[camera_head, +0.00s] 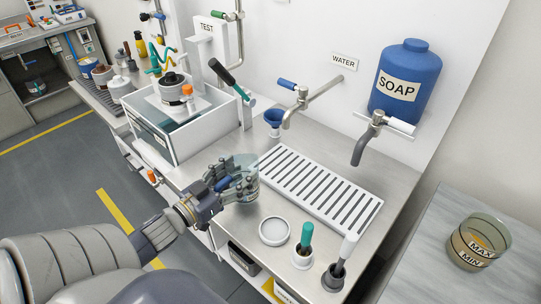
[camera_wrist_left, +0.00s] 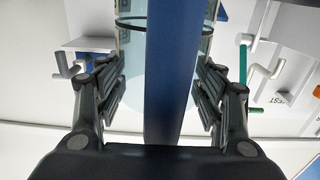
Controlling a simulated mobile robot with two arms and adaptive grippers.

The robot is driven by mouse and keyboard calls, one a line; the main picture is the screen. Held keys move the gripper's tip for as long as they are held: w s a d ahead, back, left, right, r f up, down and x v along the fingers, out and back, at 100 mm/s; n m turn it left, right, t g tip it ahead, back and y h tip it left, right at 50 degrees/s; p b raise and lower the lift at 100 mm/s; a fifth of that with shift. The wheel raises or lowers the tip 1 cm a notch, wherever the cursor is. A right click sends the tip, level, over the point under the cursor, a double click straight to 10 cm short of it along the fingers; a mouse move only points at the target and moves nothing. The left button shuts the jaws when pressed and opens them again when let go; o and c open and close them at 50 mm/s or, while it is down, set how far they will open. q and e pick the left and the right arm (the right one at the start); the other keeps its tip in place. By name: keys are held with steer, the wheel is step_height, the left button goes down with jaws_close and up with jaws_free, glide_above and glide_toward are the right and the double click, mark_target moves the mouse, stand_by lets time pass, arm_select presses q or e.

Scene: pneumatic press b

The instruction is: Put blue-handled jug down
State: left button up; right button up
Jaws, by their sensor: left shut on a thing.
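My left gripper (camera_head: 236,180) is shut on the blue handle (camera_head: 222,184) of a clear jug (camera_head: 252,172). The jug looks upright, over the steel counter at the left end of the white slatted drain grate (camera_head: 318,188). I cannot tell whether its base touches the counter. In the left wrist view the blue handle (camera_wrist_left: 172,75) stands between the two fingers, with the clear jug body (camera_wrist_left: 131,60) behind it. The fingers hide part of the jug in the head view. My right gripper is not in view.
A white round dish (camera_head: 274,231) and brush holders (camera_head: 303,255) stand at the counter's front. A water tap (camera_head: 300,103) and blue funnel (camera_head: 274,118) are behind. A white-walled basin (camera_head: 170,140) is left.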

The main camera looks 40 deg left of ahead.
arm_select(q)
steer(key=w, duration=0.5)
steer(key=w+d+f+p, duration=0.1)
steer(key=w, duration=1.1)
steer(key=shift+d+f, duration=0.2)
steer(key=shift+d, duration=0.1)
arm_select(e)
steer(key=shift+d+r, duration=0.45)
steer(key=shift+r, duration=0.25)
arm_select(q)
steer(key=o, duration=1.1)
steer(key=shift+f, duration=0.15)
steer(key=shift+o, duration=0.2)
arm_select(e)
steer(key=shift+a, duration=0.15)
